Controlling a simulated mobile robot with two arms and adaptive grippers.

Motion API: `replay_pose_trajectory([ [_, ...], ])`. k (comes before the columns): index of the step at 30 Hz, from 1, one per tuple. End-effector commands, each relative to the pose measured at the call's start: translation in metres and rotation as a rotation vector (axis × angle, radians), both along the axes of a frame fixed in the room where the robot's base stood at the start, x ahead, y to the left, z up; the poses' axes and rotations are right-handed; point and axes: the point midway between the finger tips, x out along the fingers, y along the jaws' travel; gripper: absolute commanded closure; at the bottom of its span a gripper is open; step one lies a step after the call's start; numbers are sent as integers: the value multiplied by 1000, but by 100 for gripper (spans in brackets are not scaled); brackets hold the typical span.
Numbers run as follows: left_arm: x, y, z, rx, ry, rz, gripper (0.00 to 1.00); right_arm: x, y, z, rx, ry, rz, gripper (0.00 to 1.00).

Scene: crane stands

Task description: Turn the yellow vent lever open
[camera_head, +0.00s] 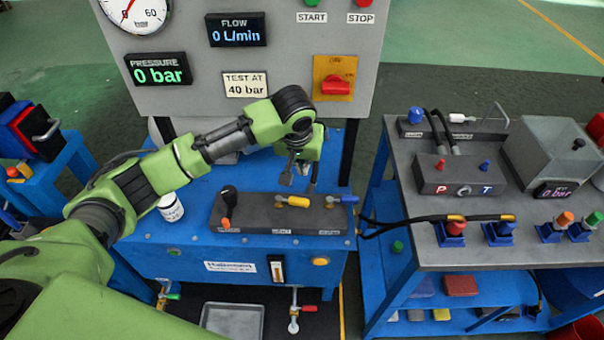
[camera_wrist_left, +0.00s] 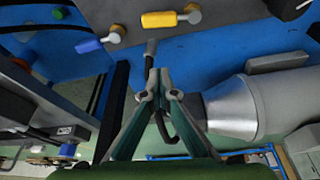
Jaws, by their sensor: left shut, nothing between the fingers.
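The yellow lever (camera_head: 298,201) sits on the dark valve block (camera_head: 262,221) on top of the blue bench, and lies sideways across its pivot. It also shows at the top of the left wrist view (camera_wrist_left: 160,19). My left gripper (camera_head: 289,180) hangs just above and behind the yellow lever, pointing down. In the left wrist view its fingers (camera_wrist_left: 158,75) are together and empty, apart from the lever. My right gripper is not in view.
The grey gauge panel (camera_head: 285,55) rises behind, with a red switch (camera_head: 336,86). A white jar (camera_head: 171,208) stands left. A hose runs toward the right table.

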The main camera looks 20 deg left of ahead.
Motion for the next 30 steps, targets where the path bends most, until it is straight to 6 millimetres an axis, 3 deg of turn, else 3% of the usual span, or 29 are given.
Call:
replay_pose_trajectory([
  [13,27,3,-81,2,1,0,100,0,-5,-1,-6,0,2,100],
  [21,-6,0,-76,2,-1,-5,100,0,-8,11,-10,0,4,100],
  [30,-14,-1,-78,1,-2,-3,100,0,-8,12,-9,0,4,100],
])
